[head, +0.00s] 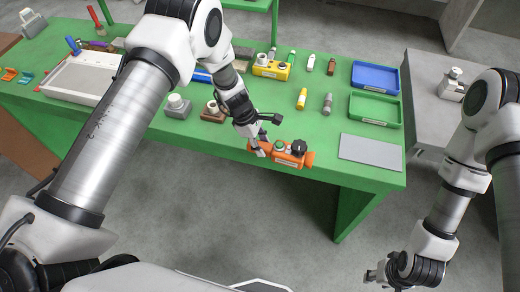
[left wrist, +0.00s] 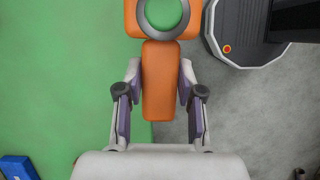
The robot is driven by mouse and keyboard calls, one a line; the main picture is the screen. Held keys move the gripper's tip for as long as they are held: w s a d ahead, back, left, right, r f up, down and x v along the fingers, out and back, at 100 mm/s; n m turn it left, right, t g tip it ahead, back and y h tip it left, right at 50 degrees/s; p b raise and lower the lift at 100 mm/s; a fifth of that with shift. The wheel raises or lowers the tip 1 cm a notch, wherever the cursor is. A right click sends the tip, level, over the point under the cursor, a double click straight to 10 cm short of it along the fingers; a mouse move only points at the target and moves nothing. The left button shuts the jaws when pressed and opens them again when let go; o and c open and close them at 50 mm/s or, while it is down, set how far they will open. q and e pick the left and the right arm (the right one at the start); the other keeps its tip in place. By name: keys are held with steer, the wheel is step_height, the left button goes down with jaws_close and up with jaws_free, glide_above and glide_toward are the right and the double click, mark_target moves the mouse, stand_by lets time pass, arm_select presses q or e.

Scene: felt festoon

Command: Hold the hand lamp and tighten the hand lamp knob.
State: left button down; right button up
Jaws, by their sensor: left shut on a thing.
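The hand lamp (head: 289,160) is orange, with a black knob (head: 299,147) on its top and a green round part beside it. My left gripper (head: 262,147) is shut on the lamp's orange handle at the left end. In the left wrist view the two fingers (left wrist: 160,95) stand on either side of the handle (left wrist: 160,65), and a dark ring with green inside shows on the lamp at the top. The lamp is held at the table's front edge. My right gripper (head: 378,275) is low at the bottom right, away from the lamp; its fingers are too small to judge.
The green table (head: 335,140) carries a blue tray (head: 376,77), a green tray (head: 375,110), a grey plate (head: 371,150) and a yellow block (head: 271,67). A grey-based item (head: 178,106) and a brown-based item (head: 213,112) stand left of my left gripper. Open floor lies in front.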

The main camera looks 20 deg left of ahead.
mark_target(272, 129)
arm_select(q)
steer(key=w+f+b, duration=0.1)
steer(key=w+b, duration=0.1)
steer(key=w, duration=0.1)
steer(key=w+f+b, duration=0.1)
steer(key=w, duration=0.1)
steer(key=shift+w+a+f, duration=0.1)
steer(key=shift+a+f, duration=0.2)
steer(key=w+b, duration=0.2)
steer(key=w+f+b, duration=0.1)
steer(key=w+b, duration=0.2)
steer(key=w+f+b, duration=0.1)
steer(key=w+b, duration=0.1)
steer(key=b, duration=0.1)
steer(key=shift+w+a, duration=0.15)
steer(key=shift+a, duration=0.1)
steer(key=shift+w+r, duration=0.15)
steer(key=shift+w, duration=0.05)
steer(key=shift+r, duration=0.15)
steer(key=shift+s+r, duration=0.1)
steer(key=shift+s, duration=0.05)
